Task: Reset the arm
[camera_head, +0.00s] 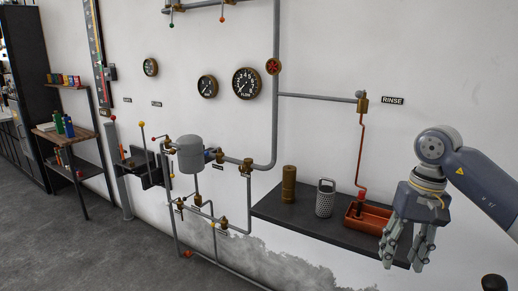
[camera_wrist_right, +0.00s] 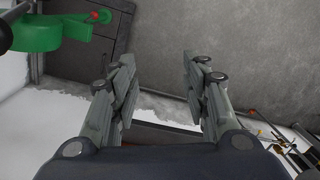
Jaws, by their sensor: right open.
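My right arm comes in from the right in the head view. Its gripper (camera_head: 404,249) hangs with fingers down in front of the right end of the dark wall shelf. In the right wrist view the two fingers of the right gripper (camera_wrist_right: 158,80) stand wide apart with nothing between them. In the head view the gripper covers part of the shelf's right end and the right side of the orange-red tray (camera_head: 370,217). My left gripper does not show in either view.
The dark shelf (camera_head: 275,208) holds a brass cylinder (camera_head: 289,184), a perforated metal canister (camera_head: 325,198) and the tray under a red pipe (camera_head: 362,150). Pipes, gauges and valves line the wall to the left. A green object (camera_wrist_right: 55,36) shows at upper left in the wrist view. The grey floor (camera_head: 75,240) is clear.

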